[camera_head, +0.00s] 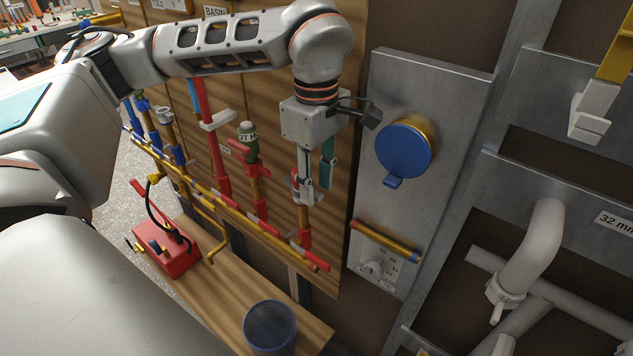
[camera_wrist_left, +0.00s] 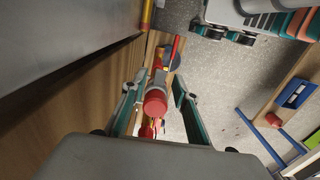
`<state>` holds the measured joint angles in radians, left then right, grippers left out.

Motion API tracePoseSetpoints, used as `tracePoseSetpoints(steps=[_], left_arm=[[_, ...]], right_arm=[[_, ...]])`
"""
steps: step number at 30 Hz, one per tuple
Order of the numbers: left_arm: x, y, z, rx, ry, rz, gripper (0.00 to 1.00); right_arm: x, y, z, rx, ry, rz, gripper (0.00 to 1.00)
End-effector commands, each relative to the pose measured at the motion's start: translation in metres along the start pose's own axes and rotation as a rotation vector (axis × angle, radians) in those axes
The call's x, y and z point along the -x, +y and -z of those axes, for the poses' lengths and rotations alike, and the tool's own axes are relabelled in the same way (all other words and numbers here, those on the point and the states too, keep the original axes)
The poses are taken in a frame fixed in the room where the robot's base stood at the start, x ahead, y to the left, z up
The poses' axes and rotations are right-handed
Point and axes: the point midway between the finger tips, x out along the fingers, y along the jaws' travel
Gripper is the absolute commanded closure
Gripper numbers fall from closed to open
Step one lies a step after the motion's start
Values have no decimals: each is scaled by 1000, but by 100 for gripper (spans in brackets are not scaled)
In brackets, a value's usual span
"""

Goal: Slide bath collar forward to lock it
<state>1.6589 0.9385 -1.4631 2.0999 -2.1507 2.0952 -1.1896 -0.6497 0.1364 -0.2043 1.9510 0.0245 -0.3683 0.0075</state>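My left gripper (camera_head: 315,182) points down over the rightmost riser on the wooden wall panel. In the left wrist view its two teal-padded fingers (camera_wrist_left: 158,92) are spread apart. A red round fitting (camera_wrist_left: 155,103) shows between them, with clear gaps at the sides. In the head view, a red and grey fitting (camera_head: 296,184) shows beside the fingers, on a brass pipe with a red lower end (camera_head: 304,238). I cannot tell for certain which part is the bath collar, as the gripper hides much of it. My right gripper is not in view.
A red-handled valve (camera_head: 252,158) with a green cap stands left of the gripper. A metal panel with a blue round cap (camera_head: 403,150) is close on the right. Below are a red box (camera_head: 165,247) and a blue cup (camera_head: 269,325) on a wooden shelf.

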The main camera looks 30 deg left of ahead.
Motion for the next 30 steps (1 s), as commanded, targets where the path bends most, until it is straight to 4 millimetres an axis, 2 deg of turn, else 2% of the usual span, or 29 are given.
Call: tracePoseSetpoints(steps=[5,8,11,21,25,30], left_arm=[[1,0,0,-1,0,1,71],[9,1,0,-1,1,-2,71],[24,1,0,0,1,-4,71],[91,1,0,0,0,-3,71],[108,1,0,1,0,-2,71],[119,0,0,0,0,0,71]], right_arm=[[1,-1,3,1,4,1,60],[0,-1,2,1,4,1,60],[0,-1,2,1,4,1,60],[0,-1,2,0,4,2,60],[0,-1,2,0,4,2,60],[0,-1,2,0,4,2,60]])
